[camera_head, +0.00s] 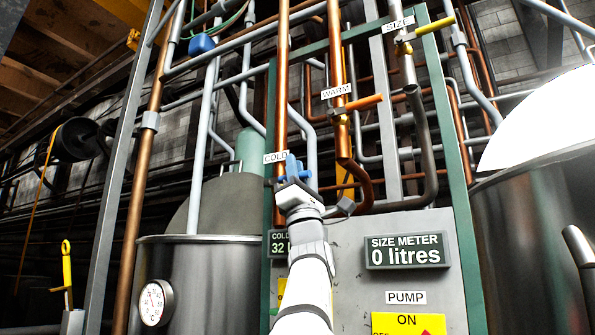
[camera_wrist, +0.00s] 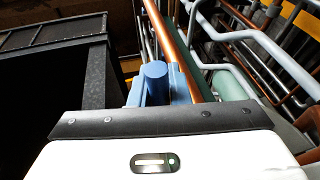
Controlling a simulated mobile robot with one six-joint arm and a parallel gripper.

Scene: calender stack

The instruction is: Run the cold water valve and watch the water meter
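The blue cold water valve handle (camera_head: 304,175) is on the copper pipe under the COLD label (camera_head: 276,157). My gripper (camera_head: 292,172) is up at this handle and hides part of it. In the wrist view a round blue handle end (camera_wrist: 156,72) stands just beyond the gripper's dark front edge, with blue pieces on both sides of it. Whether the fingers are closed on it I cannot tell. The cold water meter (camera_head: 279,244) is partly hidden by my arm; "COLD" and "32" show. The size meter (camera_head: 406,251) reads 0 litres.
An orange WARM valve handle (camera_head: 364,102) and a yellow SIZE valve handle (camera_head: 435,26) are to the upper right. Steel vats with a dial thermometer (camera_head: 155,303) on the left one flank the panel.

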